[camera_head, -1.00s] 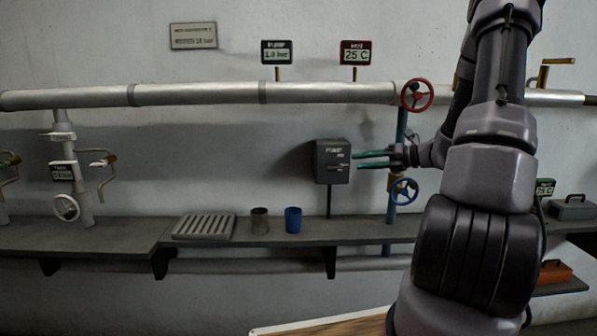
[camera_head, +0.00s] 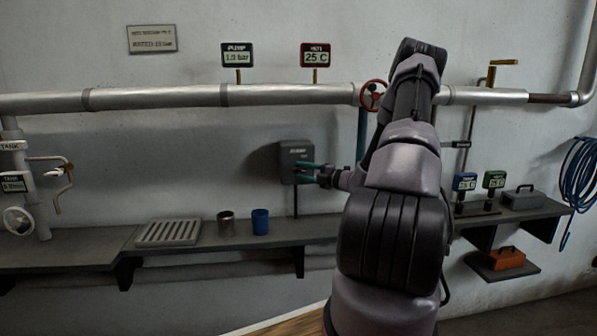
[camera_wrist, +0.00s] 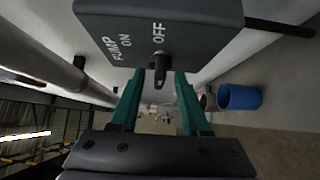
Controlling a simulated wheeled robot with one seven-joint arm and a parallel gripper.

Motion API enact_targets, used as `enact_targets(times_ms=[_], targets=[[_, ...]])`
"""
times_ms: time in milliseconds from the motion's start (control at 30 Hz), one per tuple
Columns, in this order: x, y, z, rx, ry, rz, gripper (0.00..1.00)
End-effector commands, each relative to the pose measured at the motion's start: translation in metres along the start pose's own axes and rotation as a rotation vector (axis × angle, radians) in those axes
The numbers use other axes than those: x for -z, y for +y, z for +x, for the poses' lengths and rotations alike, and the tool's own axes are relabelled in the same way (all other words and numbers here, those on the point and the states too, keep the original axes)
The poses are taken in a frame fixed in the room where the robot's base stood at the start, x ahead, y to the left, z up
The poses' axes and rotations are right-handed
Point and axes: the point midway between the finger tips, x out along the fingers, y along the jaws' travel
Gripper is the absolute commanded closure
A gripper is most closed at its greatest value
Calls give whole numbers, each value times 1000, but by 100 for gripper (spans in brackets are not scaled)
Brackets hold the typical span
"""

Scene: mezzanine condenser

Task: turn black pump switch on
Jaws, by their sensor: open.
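The dark grey pump switch box (camera_head: 291,153) is mounted on the wall above the shelf. In the wrist view the box (camera_wrist: 205,14) fills the top, with white PUMP, ON and OFF lettering. A small black switch lever (camera_wrist: 159,66) sticks out at the box's edge nearest me, close to the OFF label; ON lies to its left. My gripper (camera_head: 305,166) is at the front of the box with its green fingers. In the wrist view my gripper (camera_wrist: 159,78) is open, with one finger on each side of the lever. I cannot tell if either finger touches it.
A red valve wheel (camera_head: 372,95) on the pipe is right of the box, partly behind my arm. A blue cup (camera_head: 260,221), a metal cup (camera_head: 226,222) and a slatted rack (camera_head: 169,232) stand on the shelf below. A blue hose (camera_head: 580,178) hangs at far right.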

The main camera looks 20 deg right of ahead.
Motion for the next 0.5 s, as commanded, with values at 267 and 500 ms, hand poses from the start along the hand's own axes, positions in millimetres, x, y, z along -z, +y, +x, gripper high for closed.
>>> enact_targets(times_ms=[267,500], targets=[[0,0,21,1,1,-2,54],[0,0,21,1,1,-2,54]])
